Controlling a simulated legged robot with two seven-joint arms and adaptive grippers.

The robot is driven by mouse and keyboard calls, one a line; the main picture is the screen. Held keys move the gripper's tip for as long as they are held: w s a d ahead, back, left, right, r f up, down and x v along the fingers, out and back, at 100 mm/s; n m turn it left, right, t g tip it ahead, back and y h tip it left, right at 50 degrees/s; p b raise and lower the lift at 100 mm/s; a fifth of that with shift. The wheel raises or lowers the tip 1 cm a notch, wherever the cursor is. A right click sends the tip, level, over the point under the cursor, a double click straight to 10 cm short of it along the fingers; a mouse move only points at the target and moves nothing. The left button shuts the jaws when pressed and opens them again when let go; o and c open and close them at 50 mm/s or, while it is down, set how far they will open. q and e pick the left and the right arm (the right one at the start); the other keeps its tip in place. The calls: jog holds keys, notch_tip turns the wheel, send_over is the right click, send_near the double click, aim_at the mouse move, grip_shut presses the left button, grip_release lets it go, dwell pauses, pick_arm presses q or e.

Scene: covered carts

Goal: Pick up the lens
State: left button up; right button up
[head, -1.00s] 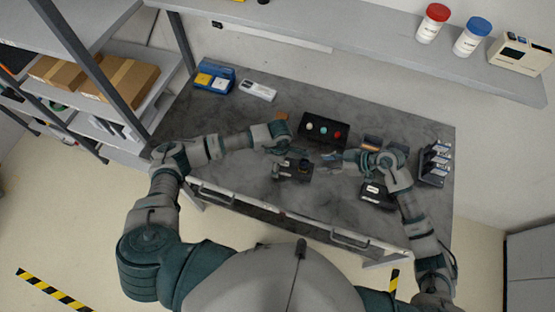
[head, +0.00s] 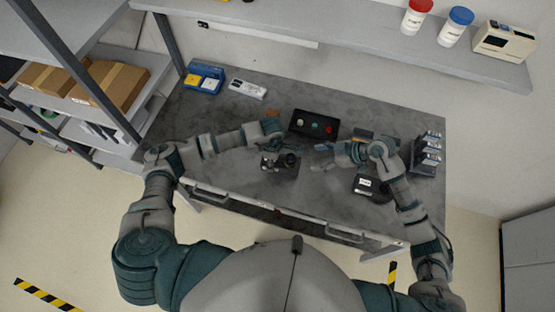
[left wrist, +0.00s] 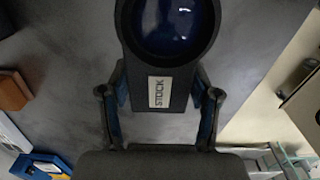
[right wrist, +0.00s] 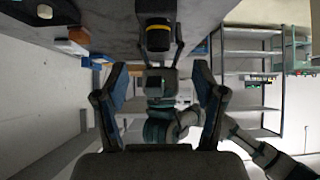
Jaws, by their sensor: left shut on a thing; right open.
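A black lens with a yellow band (right wrist: 157,38) stands ahead of my right gripper in the right wrist view. In the head view the lens (head: 291,159) sits on a dark block (head: 271,163). The left wrist view shows its round blue glass (left wrist: 172,22) above a block labelled STOCK (left wrist: 160,108). My left gripper (left wrist: 160,92) is shut on this block, with a finger on each side. My right gripper (head: 322,157) is open and empty to the right of the lens, apart from it. Its spread fingers (right wrist: 162,90) also show in the right wrist view.
A black tray with coloured round pieces (head: 314,124) lies just behind the block. A black labelled box (head: 372,186) lies under my right arm, and a dark rack (head: 426,157) stands at the right. A blue bin (head: 204,77) is at the back left. The table's front centre is clear.

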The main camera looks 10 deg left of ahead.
notch_tip(320, 180, up, 6)
jog(key=a+f+n+h, duration=0.1)
jog(key=a+n+h, duration=0.1)
jog(key=n+h, duration=0.1)
send_near(291, 158)
jog(key=a+f, duration=0.2)
jog(key=shift+n+g, duration=0.3)
jog(key=x, duration=0.5)
jog(key=shift+w+f, duration=0.3)
jog(key=shift+f, duration=0.15)
jog(key=shift+c, duration=0.3)
grip_shut()
